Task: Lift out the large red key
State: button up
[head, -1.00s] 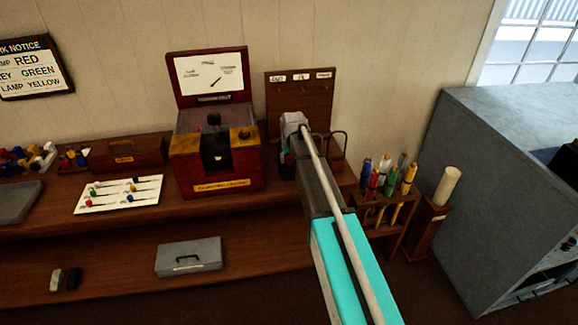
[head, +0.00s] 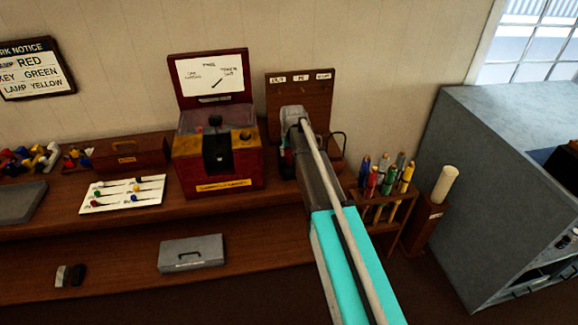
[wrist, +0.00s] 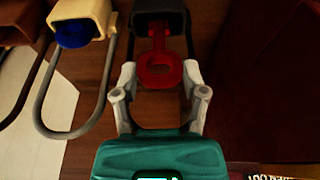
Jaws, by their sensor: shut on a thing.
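In the wrist view, the large red key (wrist: 160,72) has a round bow with a hole, and its red shank runs up into a dark block (wrist: 158,20) with a dark loop. The two light grey fingers of my gripper (wrist: 160,80) are on either side of the bow, and the gripper is shut on the key. In the head view, my gripper (head: 291,117) is in front of the brown board on the bench. The arm hides the key there.
Beside the key is a cream block (wrist: 82,15) with a blue round part and a grey loop. In the head view, a red and yellow box (head: 218,165) stands left of my gripper. A rack of coloured tools (head: 385,205) stands to the right.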

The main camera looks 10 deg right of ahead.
jog(key=shift+r+p, duration=0.35)
jog(key=shift+r, duration=0.15)
jog(key=shift+s, duration=0.1)
jog(key=s, duration=0.8)
dwell(0.9)
jog(key=shift+w, duration=0.1)
jog(key=w+p+v, duration=0.1)
jog(key=p+v, duration=0.4)
jog(key=p, duration=0.1)
jog(key=shift+r, duration=0.55)
